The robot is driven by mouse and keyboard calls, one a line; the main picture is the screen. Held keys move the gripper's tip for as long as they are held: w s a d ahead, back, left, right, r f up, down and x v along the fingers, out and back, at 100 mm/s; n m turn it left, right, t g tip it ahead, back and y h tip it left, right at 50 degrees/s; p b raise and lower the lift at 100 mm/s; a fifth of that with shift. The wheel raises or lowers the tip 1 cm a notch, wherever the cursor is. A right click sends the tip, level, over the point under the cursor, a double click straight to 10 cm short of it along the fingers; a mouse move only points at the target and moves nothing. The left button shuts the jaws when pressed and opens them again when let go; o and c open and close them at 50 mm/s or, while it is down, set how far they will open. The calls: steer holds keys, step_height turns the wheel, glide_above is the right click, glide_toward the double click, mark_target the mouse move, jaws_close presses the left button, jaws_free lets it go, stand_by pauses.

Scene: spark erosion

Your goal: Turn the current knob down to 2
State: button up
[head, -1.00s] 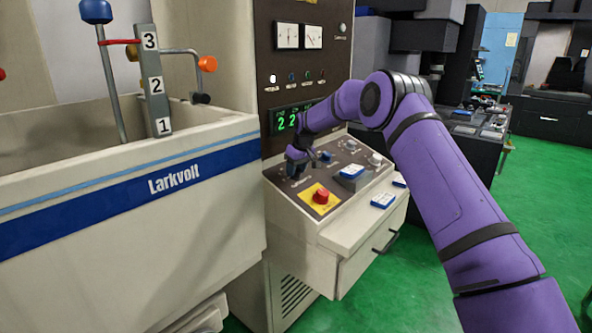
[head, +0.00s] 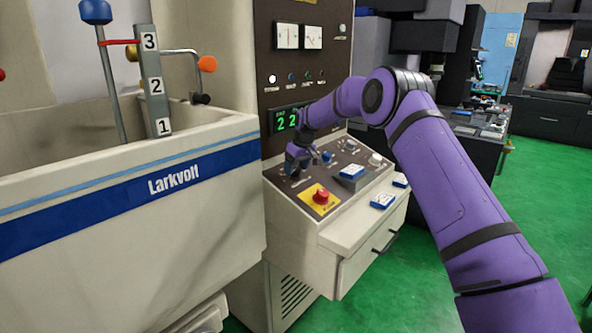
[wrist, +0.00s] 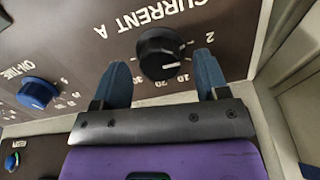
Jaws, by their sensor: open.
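The black current knob (wrist: 158,55) sits on the dark panel under the label "CURRENT A" in the wrist view. Numbers including 2, 10, 20 and 30 show around it. Its pointer mark is too small to read surely. My gripper (wrist: 161,64) is open, with one blue finger on each side of the knob and visible gaps to both. In the head view my gripper (head: 298,160) is over the left part of the sloped control panel and hides the knob. The green display (head: 287,121) shows 2s, partly covered by my arm.
A blue knob labelled "ON-TIME" (wrist: 37,92) is left of the current knob. A red button on a yellow plate (head: 321,196) is close to my gripper. The Larkvolt tank (head: 130,200) stands left.

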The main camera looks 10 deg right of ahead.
steer(key=v, duration=0.9)
steer(key=shift+r, duration=0.35)
steer(key=s+d+r+m+h, duration=0.1)
steer(key=s+r, duration=0.5)
steer(key=s, duration=0.3)
steer(key=s+r+m+t, duration=0.1)
steer(key=s+r, duration=0.6)
steer(key=s, duration=0.3)
steer(key=s+d+r+h, duration=0.1)
steer(key=s+r, duration=0.5)
steer(key=s, duration=0.3)
steer(key=s+d+f+m, duration=0.1)
steer(key=s+f, duration=0.2)
steer(key=s, duration=1.3)
steer(key=s+d+f+m+t, duration=0.1)
steer(key=s+d+f+m, duration=0.1)
steer(key=s, duration=1.4)
steer(key=shift+f+m+t, duration=0.3)
steer(key=shift+f, duration=0.55)
